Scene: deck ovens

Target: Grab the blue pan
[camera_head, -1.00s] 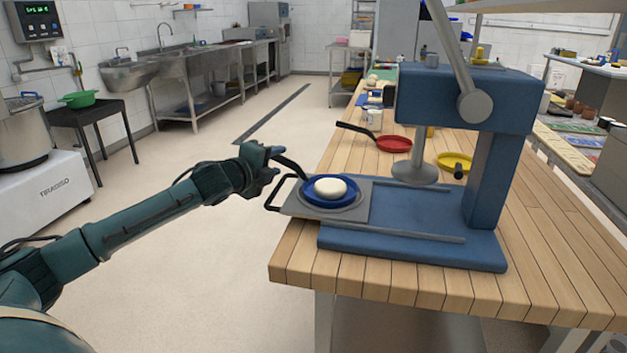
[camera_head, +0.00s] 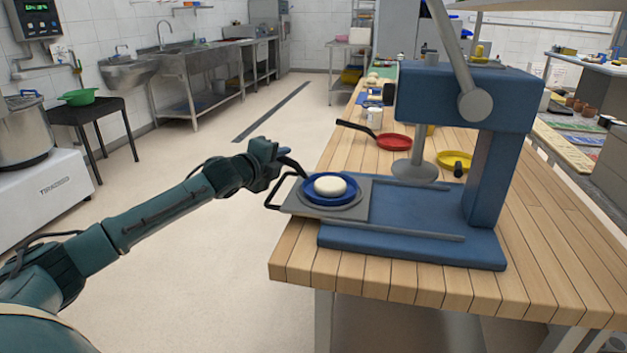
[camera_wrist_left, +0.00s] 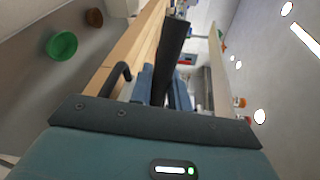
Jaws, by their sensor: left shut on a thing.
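The blue pan (camera_head: 348,200) lies on the grey sliding plate (camera_head: 300,208) of a blue press, with a round white dough piece (camera_head: 330,186) in it. Its dark handle points up and left, over the plate's edge. My left gripper (camera_head: 276,165) is at the outer part of this handle and is shut on it. The pan appears to rest on the plate. My right gripper is in neither view.
The blue press (camera_head: 488,180) stands on the wooden table, its round head (camera_head: 413,172) right of the pan. The plate's black loop handle (camera_head: 275,196) is just below my gripper. A red pan (camera_head: 394,143) and a yellow pan (camera_head: 452,160) lie behind.

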